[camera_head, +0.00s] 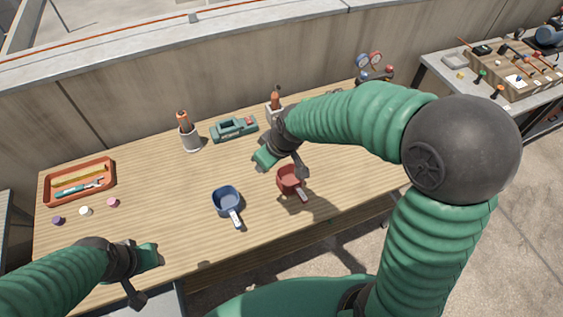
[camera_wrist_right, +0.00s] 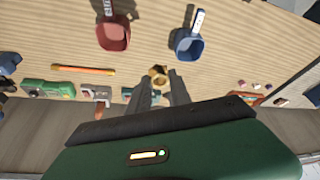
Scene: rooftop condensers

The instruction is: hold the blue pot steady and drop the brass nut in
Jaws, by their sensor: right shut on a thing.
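The blue pot (camera_head: 227,201) stands upright on the wooden table, its handle pointing toward the front edge. It also shows in the right wrist view (camera_wrist_right: 189,44), looking empty. The brass nut (camera_wrist_right: 158,75) is between the fingertips of my right gripper (camera_wrist_right: 160,88), which is shut on it. In the head view my right gripper (camera_head: 266,158) is above the table, behind and to the right of the blue pot, and the nut is hidden there. My left gripper (camera_head: 148,256) is near the table's front left, apart from the pot; its fingers are too small to read.
A red pot (camera_head: 290,178) stands right of the blue pot. A tool tray (camera_head: 80,181) and several small caps (camera_head: 85,211) lie at the left. A tool holder (camera_head: 190,137) and a green tool (camera_head: 234,129) stand at the back. The table between left gripper and blue pot is clear.

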